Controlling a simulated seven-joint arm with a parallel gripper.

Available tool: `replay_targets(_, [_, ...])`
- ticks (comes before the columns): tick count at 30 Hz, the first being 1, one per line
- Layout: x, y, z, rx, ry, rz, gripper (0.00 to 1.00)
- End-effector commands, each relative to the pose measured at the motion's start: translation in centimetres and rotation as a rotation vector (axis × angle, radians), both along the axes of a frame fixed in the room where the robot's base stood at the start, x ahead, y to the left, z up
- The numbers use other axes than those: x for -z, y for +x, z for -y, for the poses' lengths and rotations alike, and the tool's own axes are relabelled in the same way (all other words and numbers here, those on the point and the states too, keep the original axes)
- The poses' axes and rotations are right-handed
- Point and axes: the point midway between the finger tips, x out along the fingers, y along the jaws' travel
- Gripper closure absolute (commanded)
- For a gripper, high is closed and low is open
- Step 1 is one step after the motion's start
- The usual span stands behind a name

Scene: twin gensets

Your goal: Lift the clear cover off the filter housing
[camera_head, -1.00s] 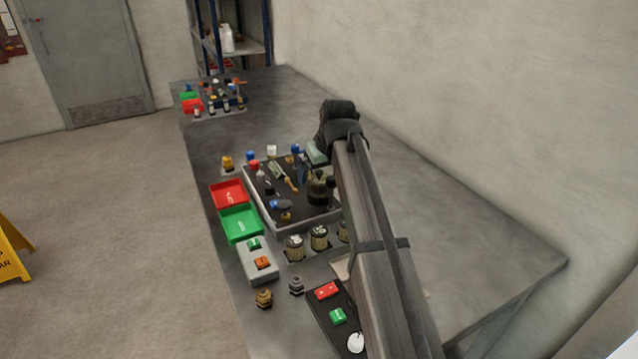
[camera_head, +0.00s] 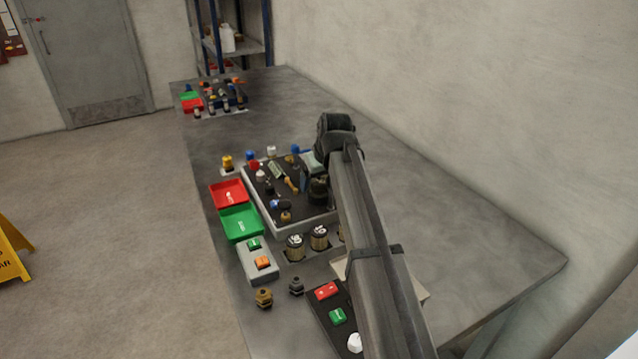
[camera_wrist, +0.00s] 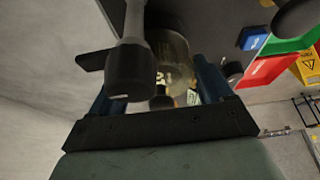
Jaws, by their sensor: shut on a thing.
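The clear cover (camera_wrist: 172,50) is a see-through, smoky cylinder with brownish parts and pale marks visible through it in the wrist view. My gripper (camera_wrist: 163,90) has its two blue fingers on either side of it and is shut on it. In the head view the cover (camera_head: 318,191) shows as a dark jar shape at the right edge of the black-topped tray, partly behind my arm. The filter housing cannot be told apart from the cover. Whether the cover is clear of its seat cannot be told.
A dark knob on a grey shaft (camera_wrist: 130,72) stands close beside the cover in the wrist view. The black-topped tray (camera_head: 292,226) holds several small parts. Red (camera_head: 229,194) and green (camera_head: 240,222) bins lie to its left. The bench (camera_head: 450,225) right of my arm is bare.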

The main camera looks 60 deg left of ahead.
Motion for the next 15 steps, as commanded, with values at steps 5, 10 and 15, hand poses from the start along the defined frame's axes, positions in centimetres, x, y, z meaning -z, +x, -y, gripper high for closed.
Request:
replay_targets(5, [0.0, 0.0, 0.0, 0.0, 0.0, 0.0, 0.52])
replay_targets(10, [-0.1, 0.0, 0.0, 0.0, 0.0, 0.0, 0.52])
replay_targets(15, [-1.6, 0.0, -0.1, 0.0, 0.002, 0.001, 0.52])
